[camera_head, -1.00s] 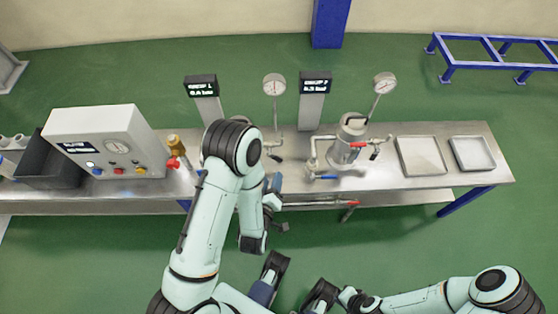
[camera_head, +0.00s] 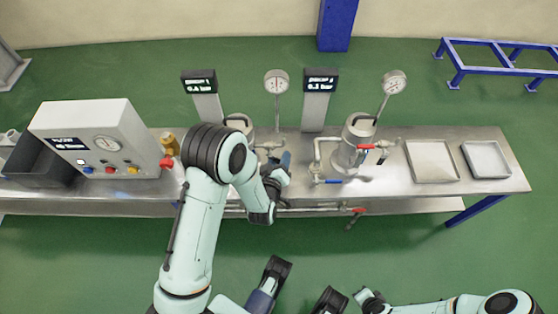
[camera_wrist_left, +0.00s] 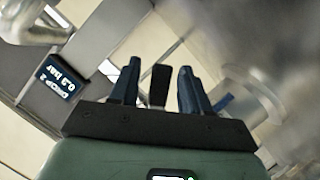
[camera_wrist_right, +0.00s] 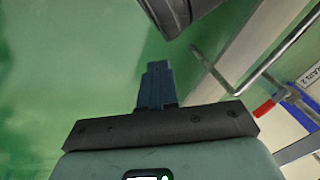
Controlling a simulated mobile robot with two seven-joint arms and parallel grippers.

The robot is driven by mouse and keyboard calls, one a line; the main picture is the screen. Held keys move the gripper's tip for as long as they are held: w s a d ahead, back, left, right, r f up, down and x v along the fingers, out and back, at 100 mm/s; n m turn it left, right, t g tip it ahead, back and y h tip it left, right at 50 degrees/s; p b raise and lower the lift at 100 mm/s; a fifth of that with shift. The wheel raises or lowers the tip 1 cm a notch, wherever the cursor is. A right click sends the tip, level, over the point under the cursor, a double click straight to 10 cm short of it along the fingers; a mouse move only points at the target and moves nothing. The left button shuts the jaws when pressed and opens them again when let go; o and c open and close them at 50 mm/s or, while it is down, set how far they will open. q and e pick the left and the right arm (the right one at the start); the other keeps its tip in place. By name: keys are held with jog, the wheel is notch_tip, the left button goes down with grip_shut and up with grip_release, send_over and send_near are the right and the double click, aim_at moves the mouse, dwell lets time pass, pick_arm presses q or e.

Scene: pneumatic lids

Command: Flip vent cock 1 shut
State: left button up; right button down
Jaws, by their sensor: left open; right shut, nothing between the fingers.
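Vessel 1 (camera_head: 238,122) stands on the bench behind my left arm, which hides most of it. I cannot make out vent cock 1 for certain. Its pipework (camera_head: 268,146) shows just right of the arm. My left gripper (camera_head: 285,160) is over the bench by this pipework. In the left wrist view its fingers (camera_wrist_left: 158,85) are apart, and a dark upright piece (camera_wrist_left: 160,84) shows between them; contact cannot be told. My right gripper (camera_wrist_right: 156,85) is shut and empty, away from the vessels, over green floor in its wrist view.
Vessel 2 (camera_head: 352,148) has a red handle (camera_head: 366,147) and a blue handle (camera_head: 331,182). Display posts (camera_head: 206,105) (camera_head: 315,110) and gauges (camera_head: 276,82) (camera_head: 394,82) stand behind. A control box (camera_head: 95,135) is at left, trays (camera_head: 430,178) at right. A pipe with a red handle (camera_head: 359,210) runs below.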

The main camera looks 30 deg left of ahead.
pick_arm(q)
grip_shut()
pick_arm(e)
jog(key=shift+s, duration=0.1)
pick_arm(q)
jog(key=m, duration=0.1)
jog(key=a+m+g+y+p, duration=0.1)
jog(key=shift+s+a+f+m+p, duration=0.1)
jog(key=shift+s+f+m+p, duration=0.2)
jog(key=shift+s+m, duration=0.1)
jog(key=shift+s+a+f+m+g+y+p, duration=0.15)
jog(key=shift+a+m+g+y+p, duration=0.15)
jog(key=shift+m+y, duration=0.2)
jog(key=shift+s+a+m+g+y+p, duration=0.15)
jog(key=shift+a+m+g+y+p, duration=0.1)
jog(key=shift+m+y+p, duration=0.25)
pick_arm(e)
jog(key=shift+g+y, duration=0.4)
jog(key=shift+g, duration=0.3)
jog(key=shift+s+a+r, duration=0.4)
jog(key=shift+s+r, duration=0.1)
jog(key=shift+s, duration=0.2)
jog(key=shift+s+a+r, duration=0.35)
jog(key=shift+s+r, duration=0.15)
jog(key=shift+s, duration=0.25)
jog(key=shift+s+a+r, duration=0.4)
jog(key=shift+s+r, duration=0.1)
jog(key=shift+s, duration=0.2)
